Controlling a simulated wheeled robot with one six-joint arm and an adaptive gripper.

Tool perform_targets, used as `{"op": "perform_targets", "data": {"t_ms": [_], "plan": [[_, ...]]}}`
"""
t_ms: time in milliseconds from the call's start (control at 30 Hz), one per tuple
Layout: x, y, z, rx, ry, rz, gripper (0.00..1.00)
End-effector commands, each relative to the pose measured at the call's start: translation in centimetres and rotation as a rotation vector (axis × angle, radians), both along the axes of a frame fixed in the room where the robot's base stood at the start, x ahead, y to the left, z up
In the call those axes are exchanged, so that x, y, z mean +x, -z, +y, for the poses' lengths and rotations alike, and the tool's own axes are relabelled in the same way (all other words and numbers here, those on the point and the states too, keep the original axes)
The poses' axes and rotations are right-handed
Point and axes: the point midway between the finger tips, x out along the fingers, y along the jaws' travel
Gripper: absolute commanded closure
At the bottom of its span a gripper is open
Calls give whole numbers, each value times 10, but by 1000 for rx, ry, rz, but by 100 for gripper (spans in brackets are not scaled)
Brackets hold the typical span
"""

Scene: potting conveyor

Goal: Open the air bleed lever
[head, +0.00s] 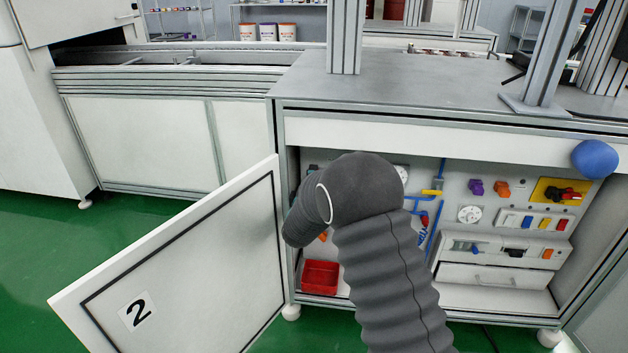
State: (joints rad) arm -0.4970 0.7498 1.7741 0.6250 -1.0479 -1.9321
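An open cabinet under the workbench shows a panel (455,195) with several coloured fittings. A blue pipe line (437,215) runs down it, with a yellow lever-like part (431,192) near its top and a small red and blue part (424,220) lower down. A yellow plate (546,186) at the right carries a red and black part (568,193). I cannot tell which of these is the air bleed lever. My arm in its grey ribbed sleeve reaches up in front of the cabinet and bends left, hiding the panel's left part. My gripper does not show.
The cabinet door (190,260) marked 2 stands open at the left. A red bin (320,277) sits low inside the cabinet, with a drawer (492,277) at the right. A blue ball (595,159) is at the bench's right front edge. Green floor (35,260) is clear at left.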

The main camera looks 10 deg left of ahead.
Motion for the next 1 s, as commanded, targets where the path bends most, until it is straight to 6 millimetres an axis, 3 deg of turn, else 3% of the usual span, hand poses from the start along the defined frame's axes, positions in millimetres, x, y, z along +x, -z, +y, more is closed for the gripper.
{"op": "perform_targets", "data": {"t_ms": [167, 200, 300, 733, 1000], "plan": [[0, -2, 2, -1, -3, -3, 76], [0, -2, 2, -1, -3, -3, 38], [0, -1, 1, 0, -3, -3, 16], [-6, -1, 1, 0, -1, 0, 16], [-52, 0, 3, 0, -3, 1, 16]]}}
